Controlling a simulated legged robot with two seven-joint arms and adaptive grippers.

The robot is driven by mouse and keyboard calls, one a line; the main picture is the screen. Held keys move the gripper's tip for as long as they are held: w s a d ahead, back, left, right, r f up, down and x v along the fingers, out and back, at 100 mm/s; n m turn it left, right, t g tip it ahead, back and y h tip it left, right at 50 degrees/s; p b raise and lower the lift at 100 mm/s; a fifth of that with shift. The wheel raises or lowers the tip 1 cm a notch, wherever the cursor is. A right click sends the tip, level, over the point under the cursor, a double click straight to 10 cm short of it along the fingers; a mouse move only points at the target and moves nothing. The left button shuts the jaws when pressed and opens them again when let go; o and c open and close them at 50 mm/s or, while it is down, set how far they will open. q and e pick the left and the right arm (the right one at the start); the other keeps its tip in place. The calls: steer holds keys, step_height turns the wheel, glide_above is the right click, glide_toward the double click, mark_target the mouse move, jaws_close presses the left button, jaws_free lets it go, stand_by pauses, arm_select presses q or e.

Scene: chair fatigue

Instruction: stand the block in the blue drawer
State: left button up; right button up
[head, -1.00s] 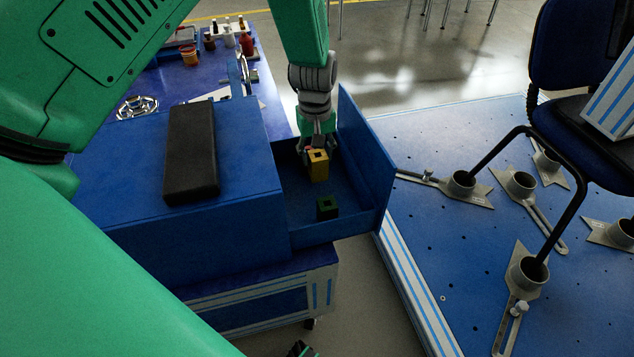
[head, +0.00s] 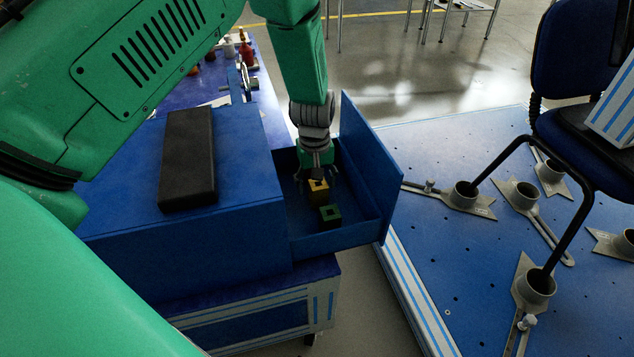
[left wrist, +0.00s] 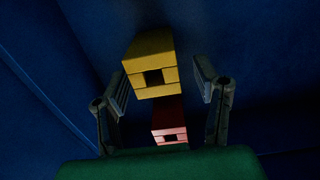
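The blue drawer (head: 366,200) is pulled out of the blue cabinet. A yellow block (head: 318,189) with a square hole stands inside, just behind a green block (head: 330,224) with a similar hole. My left gripper (head: 317,174) reaches down into the drawer over the yellow block. In the left wrist view its fingers (left wrist: 165,92) are spread, with gaps beside the yellow block (left wrist: 151,60). A red block (left wrist: 169,122) shows between the fingers; I cannot tell whether it is joined to the yellow one. My right gripper is not in view.
A black box (head: 187,158) lies on top of the blue cabinet (head: 240,165), left of the drawer. The drawer's tall front panel rises close to my left gripper. A blue platform (head: 440,255) with metal clamps and a chair (head: 575,75) stands at the right.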

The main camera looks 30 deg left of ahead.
arm_select(q)
step_height(320, 180, up, 12)
steer(key=p, duration=0.5)
steer(key=shift+r, duration=0.15)
stand_by(0.4)
